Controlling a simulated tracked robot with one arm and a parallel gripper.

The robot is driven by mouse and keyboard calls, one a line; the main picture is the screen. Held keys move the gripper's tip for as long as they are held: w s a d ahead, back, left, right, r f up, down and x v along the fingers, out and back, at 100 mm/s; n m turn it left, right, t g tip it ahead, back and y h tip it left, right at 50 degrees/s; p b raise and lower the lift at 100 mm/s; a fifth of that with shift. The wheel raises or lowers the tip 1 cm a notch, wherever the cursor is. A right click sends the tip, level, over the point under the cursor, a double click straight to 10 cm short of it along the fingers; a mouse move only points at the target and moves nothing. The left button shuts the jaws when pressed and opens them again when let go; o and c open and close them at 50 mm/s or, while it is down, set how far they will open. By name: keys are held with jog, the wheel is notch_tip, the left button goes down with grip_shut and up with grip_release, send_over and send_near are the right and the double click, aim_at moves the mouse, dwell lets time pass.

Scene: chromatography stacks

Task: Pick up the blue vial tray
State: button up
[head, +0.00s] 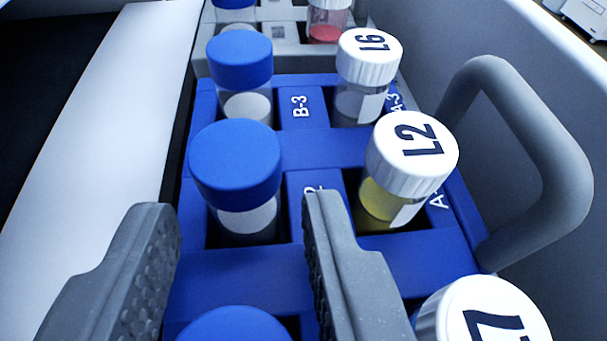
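The blue vial tray (220,285) fills the lower middle of the head view and runs away from me. Its slots hold blue-capped vials on the left, such as one (236,165) at mid-picture, and white-capped vials on the right. One white cap reads L2 (412,150) and its vial holds yellow liquid; another reads L6 (369,58). My gripper (235,215) is open, its two grey fingers apart at the near part of the tray. The blue-capped vial shows beyond and between the fingertips. I cannot tell whether the fingers touch the tray. The tray's near end is out of view.
A grey tray (285,40) with more vials, one with red liquid (327,22), stands behind the blue tray. A grey loop handle (540,150) rises at the right, beside a pale wall (465,45). A white ledge (110,130) runs along the left.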

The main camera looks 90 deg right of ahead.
jog(key=shift+x, duration=0.9)
grip_shut()
jog(key=shift+r, duration=0.15)
